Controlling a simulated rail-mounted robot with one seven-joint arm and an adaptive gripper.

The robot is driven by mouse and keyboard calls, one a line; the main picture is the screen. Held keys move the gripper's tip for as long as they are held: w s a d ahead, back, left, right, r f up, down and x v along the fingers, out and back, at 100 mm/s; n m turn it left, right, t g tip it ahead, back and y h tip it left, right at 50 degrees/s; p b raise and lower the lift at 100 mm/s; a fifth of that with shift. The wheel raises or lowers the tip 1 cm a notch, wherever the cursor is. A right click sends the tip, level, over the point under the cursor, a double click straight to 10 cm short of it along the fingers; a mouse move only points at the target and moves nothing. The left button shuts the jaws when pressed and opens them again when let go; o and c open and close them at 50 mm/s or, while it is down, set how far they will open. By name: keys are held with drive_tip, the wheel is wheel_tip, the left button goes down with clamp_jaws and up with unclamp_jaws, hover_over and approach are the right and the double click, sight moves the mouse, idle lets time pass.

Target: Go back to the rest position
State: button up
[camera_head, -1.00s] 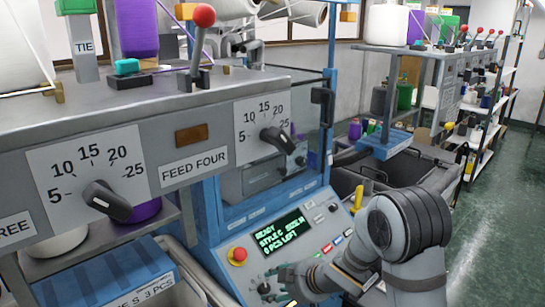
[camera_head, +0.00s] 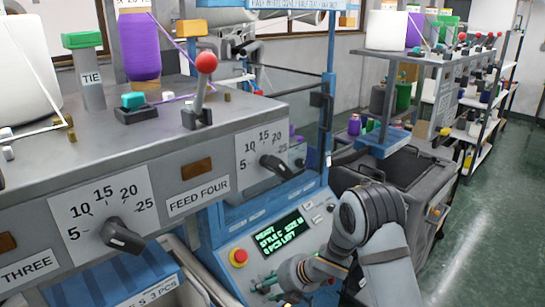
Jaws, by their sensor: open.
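My gripper (camera_head: 268,289) is at the bottom centre of the head view, at the lower part of the sloped control panel (camera_head: 239,281). Its fingers are small and dark green, and they look open with nothing held. I cannot tell whether they touch the panel. My arm comes in from the lower right, bent at a large grey joint, and covers the panel's right part.
A grey machine front with a FEED FOUR label (camera_head: 199,195), black dials (camera_head: 122,234) and a red-knobbed lever (camera_head: 206,63) stands at left. A grey bin (camera_head: 418,173) is behind my arm. Shelves (camera_head: 485,120) line the right. Green floor (camera_head: 480,230) is open at lower right.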

drive_tip(key=shift+r+n, duration=0.1)
drive_tip(key=shift+n, duration=0.5)
drive_tip(key=shift+v, duration=1.2)
